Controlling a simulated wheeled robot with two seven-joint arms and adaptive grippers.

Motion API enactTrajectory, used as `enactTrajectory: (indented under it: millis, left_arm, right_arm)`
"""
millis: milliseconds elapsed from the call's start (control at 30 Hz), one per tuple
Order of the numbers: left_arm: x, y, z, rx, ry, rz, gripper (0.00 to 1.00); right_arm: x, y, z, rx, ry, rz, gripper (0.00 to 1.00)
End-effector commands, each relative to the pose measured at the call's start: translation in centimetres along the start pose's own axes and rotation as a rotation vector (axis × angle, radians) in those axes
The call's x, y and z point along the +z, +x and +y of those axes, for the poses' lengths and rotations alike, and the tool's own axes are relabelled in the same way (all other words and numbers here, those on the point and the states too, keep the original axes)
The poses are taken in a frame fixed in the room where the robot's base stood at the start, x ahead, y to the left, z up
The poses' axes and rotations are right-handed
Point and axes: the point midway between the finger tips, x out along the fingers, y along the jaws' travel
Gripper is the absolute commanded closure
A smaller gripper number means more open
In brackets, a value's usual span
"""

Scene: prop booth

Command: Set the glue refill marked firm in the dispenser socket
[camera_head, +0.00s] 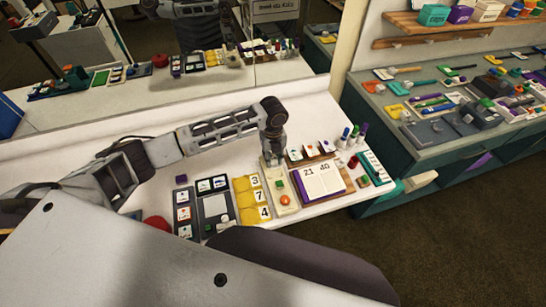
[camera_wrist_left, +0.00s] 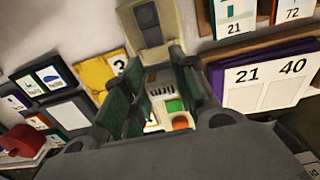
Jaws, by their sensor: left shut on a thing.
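My left gripper (camera_head: 272,159) comes down over the far end of a cream dispenser (camera_head: 284,203) with a green and an orange button. In the left wrist view, my left gripper's dark green fingers (camera_wrist_left: 158,100) stand on both sides of a pale piece with dark marks (camera_wrist_left: 160,76). I take it for the glue refill in the grip; its mark is too blurred to read. The dispenser's buttons show past the fingers. The fingers hide where the refill meets the dispenser, so I cannot tell whether it is seated. My right gripper is in neither view.
A board reading 21 40 (camera_head: 323,178) lies close right of the dispenser, and yellow number pieces (camera_head: 252,199) lie close left. A rack of small cards (camera_head: 311,152) stands behind. A mirror backs the counter.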

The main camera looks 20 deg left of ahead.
Motion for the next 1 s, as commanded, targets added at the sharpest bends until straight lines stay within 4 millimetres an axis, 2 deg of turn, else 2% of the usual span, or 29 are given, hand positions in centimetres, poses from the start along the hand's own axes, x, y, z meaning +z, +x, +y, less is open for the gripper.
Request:
enactTrajectory:
  millis: [433, 1000]
  left_arm:
    - [0.0, 2.6, 0.0, 0.0, 0.0, -0.001, 0.92]
    - [0.0, 4.3, 0.0, 0.0, 0.0, 0.0, 0.92]
  right_arm:
    - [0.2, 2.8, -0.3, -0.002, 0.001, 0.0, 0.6]
    - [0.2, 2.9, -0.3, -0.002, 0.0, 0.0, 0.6]
